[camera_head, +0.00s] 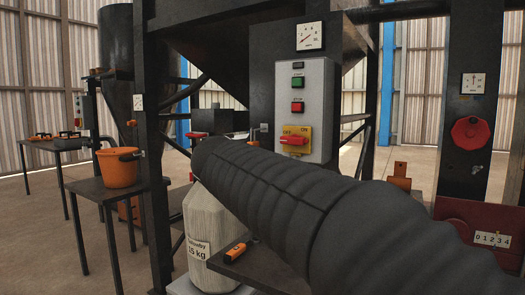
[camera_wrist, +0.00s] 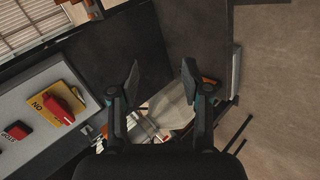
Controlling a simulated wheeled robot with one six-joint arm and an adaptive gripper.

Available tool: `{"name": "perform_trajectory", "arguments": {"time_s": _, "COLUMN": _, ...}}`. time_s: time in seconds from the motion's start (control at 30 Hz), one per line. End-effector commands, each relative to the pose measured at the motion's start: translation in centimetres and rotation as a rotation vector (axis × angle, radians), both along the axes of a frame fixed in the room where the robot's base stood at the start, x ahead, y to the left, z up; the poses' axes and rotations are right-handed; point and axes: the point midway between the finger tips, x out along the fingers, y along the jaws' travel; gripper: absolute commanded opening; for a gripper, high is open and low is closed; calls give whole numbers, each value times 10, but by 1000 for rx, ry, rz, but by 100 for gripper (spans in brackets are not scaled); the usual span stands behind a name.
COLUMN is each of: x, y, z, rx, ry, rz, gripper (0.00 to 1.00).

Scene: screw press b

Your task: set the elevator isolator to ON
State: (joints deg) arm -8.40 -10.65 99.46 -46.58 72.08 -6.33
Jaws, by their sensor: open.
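A red rotary handle on a yellow plate, the isolator switch (camera_head: 296,140), sits low on a light grey control panel (camera_head: 318,80). The handle lies roughly level in the head view; its plate lettering is too small there to read its setting surely. The switch also shows at the left of the wrist view (camera_wrist: 64,110), with "ON" legible on its plate. My gripper (camera_wrist: 160,80) is open and empty, to the right of the switch in the wrist view and apart from it. In the head view my dark sleeved arm hides the gripper.
Green and red (camera_head: 297,107) push buttons sit above the switch. A pale sack (camera_head: 207,225) stands below my arm. An orange bucket (camera_head: 118,168) stands on a side table at left. A red round knob (camera_head: 470,132) is on the right column. Dark steel posts flank the panel.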

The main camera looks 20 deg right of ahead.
Motion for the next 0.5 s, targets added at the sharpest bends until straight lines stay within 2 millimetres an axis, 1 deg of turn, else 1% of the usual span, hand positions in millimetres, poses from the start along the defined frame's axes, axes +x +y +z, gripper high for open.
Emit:
{"name": "perform_trajectory", "arguments": {"time_s": 0.03, "x": 23, "y": -1, "z": 8, "rx": -75, "ry": 0, "rz": -3, "gripper": 48}}
{"name": "perform_trajectory", "arguments": {"time_s": 0.13, "x": 59, "y": -3, "z": 38, "rx": -227, "ry": -10, "rz": -26, "gripper": 48}}
{"name": "perform_trajectory", "arguments": {"time_s": 0.2, "x": 82, "y": 0, "z": 57, "rx": -329, "ry": -22, "rz": -50, "gripper": 48}}
{"name": "perform_trajectory", "arguments": {"time_s": 0.33, "x": 115, "y": 10, "z": 89, "rx": -497, "ry": -53, "rz": -107, "gripper": 48}}
{"name": "perform_trajectory", "arguments": {"time_s": 0.4, "x": 127, "y": 16, "z": 102, "rx": -569, "ry": -71, "rz": -141, "gripper": 48}}
{"name": "perform_trajectory", "arguments": {"time_s": 0.5, "x": 137, "y": 25, "z": 116, "rx": -647, "ry": -92, "rz": -183, "gripper": 48}}
